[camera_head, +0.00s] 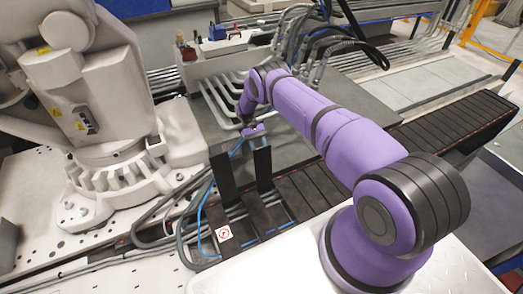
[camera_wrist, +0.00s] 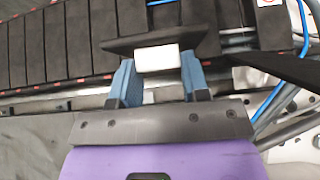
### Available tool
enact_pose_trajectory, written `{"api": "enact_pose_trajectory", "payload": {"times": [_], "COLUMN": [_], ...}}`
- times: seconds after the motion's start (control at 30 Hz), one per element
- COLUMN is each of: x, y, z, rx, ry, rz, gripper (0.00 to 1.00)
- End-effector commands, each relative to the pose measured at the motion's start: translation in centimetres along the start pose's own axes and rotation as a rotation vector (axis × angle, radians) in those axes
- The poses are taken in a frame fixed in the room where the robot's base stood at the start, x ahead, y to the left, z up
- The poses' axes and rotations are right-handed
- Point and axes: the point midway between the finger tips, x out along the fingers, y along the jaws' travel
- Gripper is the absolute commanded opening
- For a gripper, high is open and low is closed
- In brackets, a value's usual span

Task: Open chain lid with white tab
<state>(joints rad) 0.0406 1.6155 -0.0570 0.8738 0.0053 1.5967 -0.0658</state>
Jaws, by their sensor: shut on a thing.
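The cable chain (camera_head: 305,190) is a dark segmented track running diagonally. Two dark lids stand raised at its left part: one at the left (camera_head: 222,175) and one (camera_head: 263,168) just below my gripper (camera_head: 255,138). In the wrist view my gripper (camera_wrist: 158,72) has its blue fingers on either side of a white tab (camera_wrist: 158,58) and is shut on it. The tab joins a dark lid (camera_wrist: 120,45), seen nearly edge-on, standing up from the chain. In the head view the tab and fingertips are too small to make out.
Blue and grey cables (camera_head: 205,215) run beside and inside the opened chain part. A white robot arm base (camera_head: 115,165) stands at the left. Pipes (camera_head: 225,100) and a tool-topped box (camera_head: 215,60) lie behind. Closed chain links (camera_wrist: 60,45) fill the wrist view's left.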

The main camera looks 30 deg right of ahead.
Motion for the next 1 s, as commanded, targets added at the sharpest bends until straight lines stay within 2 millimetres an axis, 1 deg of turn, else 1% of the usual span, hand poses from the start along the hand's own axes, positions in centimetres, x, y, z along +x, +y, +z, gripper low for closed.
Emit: {"api": "enact_pose_trajectory", "payload": {"times": [0.03,0.2,0.67,0.7,0.8,1.0], "x": [0.32,0.1,0.2,0.21,0.13,-0.13], "y": [0.0,-0.01,-0.02,-0.02,-0.02,-0.01], "z": [-0.46,-0.93,-1.05,-1.05,-1.02,-0.93], "rx": [0.0,0.0,0.0,-0.001,0.0,0.0], "ry": [0.0,-0.001,-0.005,-0.005,-0.005,-0.004], "rz": [0.0,0.0,0.0,0.0,0.0,0.0], "gripper": [0.0,0.0,0.0,0.47,0.68,0.68]}}
